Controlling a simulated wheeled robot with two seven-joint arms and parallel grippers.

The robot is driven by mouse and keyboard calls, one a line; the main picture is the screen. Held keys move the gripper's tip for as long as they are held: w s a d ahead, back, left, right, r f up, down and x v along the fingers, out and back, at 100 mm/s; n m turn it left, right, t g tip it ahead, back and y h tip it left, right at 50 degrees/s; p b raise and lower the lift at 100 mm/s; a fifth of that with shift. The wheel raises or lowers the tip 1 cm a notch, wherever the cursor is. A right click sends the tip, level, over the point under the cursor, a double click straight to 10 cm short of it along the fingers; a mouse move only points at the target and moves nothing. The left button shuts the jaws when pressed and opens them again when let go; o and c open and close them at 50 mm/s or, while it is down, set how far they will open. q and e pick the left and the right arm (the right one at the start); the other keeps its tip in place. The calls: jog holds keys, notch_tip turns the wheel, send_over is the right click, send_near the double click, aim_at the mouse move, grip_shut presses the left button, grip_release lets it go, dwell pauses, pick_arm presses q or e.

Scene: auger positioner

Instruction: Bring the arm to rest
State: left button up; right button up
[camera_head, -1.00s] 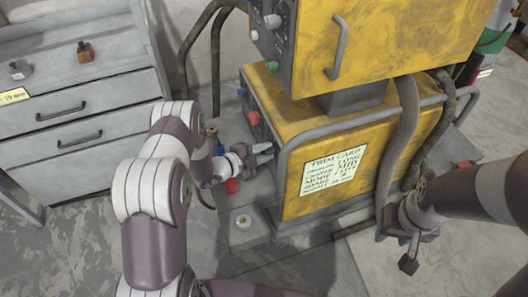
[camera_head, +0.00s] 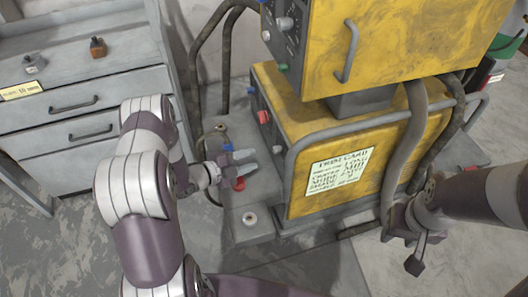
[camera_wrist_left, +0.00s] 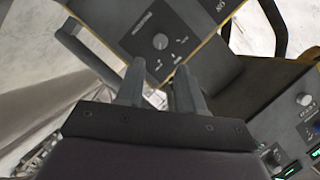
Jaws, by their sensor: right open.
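My left gripper (camera_head: 251,161) is open, with nothing between its fingers. In the head view it is just left of the yellow machine (camera_head: 300,125), above the grey base plate, apart from the machine's side. In the left wrist view its two fingers (camera_wrist_left: 160,82) stand apart, with a dark panel carrying a round knob (camera_wrist_left: 160,41) beyond them. My right gripper (camera_head: 404,252) is open and low at the right, in front of the machine's lower right corner. It looks empty.
A grey tube frame (camera_head: 330,135) and thick hoses (camera_head: 402,150) surround the machine. A red cap (camera_head: 239,184) and a white round fitting (camera_head: 249,218) are on the base plate. A grey drawer cabinet (camera_head: 85,105) stands at the left. Bare floor shows in front.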

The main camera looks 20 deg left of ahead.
pick_arm(q)
jog(key=v, duration=0.3)
jog(key=shift+s+a, duration=0.1)
jog(key=shift+s, duration=0.05)
dwell(0.3)
